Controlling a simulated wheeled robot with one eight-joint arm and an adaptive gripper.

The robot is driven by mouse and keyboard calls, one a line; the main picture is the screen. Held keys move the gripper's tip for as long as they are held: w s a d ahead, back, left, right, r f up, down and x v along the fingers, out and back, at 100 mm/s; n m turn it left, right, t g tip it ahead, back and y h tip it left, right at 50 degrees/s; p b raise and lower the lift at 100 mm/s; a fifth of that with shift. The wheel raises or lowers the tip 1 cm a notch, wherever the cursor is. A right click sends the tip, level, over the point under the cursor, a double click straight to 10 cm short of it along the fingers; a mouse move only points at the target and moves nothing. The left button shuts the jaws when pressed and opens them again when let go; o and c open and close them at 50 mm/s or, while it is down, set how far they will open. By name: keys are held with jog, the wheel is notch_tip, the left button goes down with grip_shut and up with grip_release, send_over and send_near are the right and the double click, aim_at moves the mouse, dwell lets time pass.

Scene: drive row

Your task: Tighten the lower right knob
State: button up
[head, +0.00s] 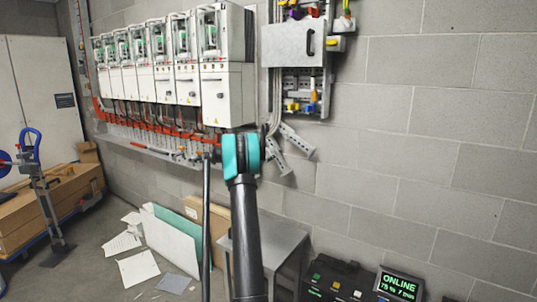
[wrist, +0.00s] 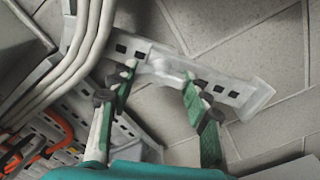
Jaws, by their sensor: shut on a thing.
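My gripper (wrist: 162,78) has its two green-and-grey fingers on either side of a pale rounded piece (wrist: 164,68) on a slotted metal strip (wrist: 228,88). It is shut on this piece, which seems to be the lower right knob; its outline is blurred and partly covered by the fingertips. In the head view my teal wrist joint (head: 242,155) is in front of the wall, just left of the tilted metal strips (head: 297,140). My gripper's fingers and the knob cannot be made out there.
Grey cables (wrist: 75,60) run close left of the fingers. A row of white drive units (head: 222,90) hangs left of my arm, and a metal panel (head: 292,45) above. A small grey table (head: 265,245) and an ONLINE display (head: 399,285) stand below. The wall at right is bare.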

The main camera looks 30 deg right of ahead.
jog(key=shift+m, duration=0.7)
jog(key=o, duration=1.2)
jog(key=shift+c, duration=0.2)
jog(key=v, duration=1.2)
